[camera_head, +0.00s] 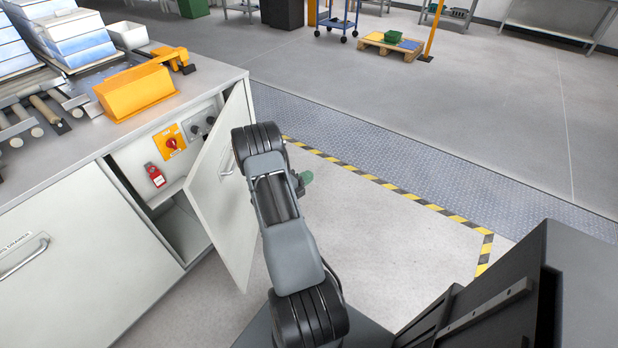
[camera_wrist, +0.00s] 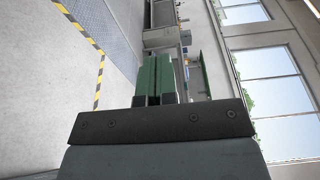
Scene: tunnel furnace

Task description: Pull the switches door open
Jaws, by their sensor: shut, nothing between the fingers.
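The switches door (camera_head: 222,185) is a white cabinet door, swung part-way open from the counter in the head view. Inside the cabinet are a yellow panel with a red rotary switch (camera_head: 172,143), a red padlock-like tag (camera_head: 155,174) and dark knobs (camera_head: 199,126). My gripper (camera_wrist: 158,75) is shut and empty in the wrist view, its green fingers together. In the head view only a green bit of it (camera_head: 306,177) shows, to the right of the door and apart from it. The wrist view does not show the door.
A white drawer front (camera_head: 75,250) with a handle is left of the opening. A yellow box (camera_head: 135,92) and blue-white bins (camera_head: 75,40) stand on the counter. Open floor with a yellow-black stripe (camera_head: 400,195) lies right. A pallet (camera_head: 393,46) and blue cart (camera_head: 338,22) are far off.

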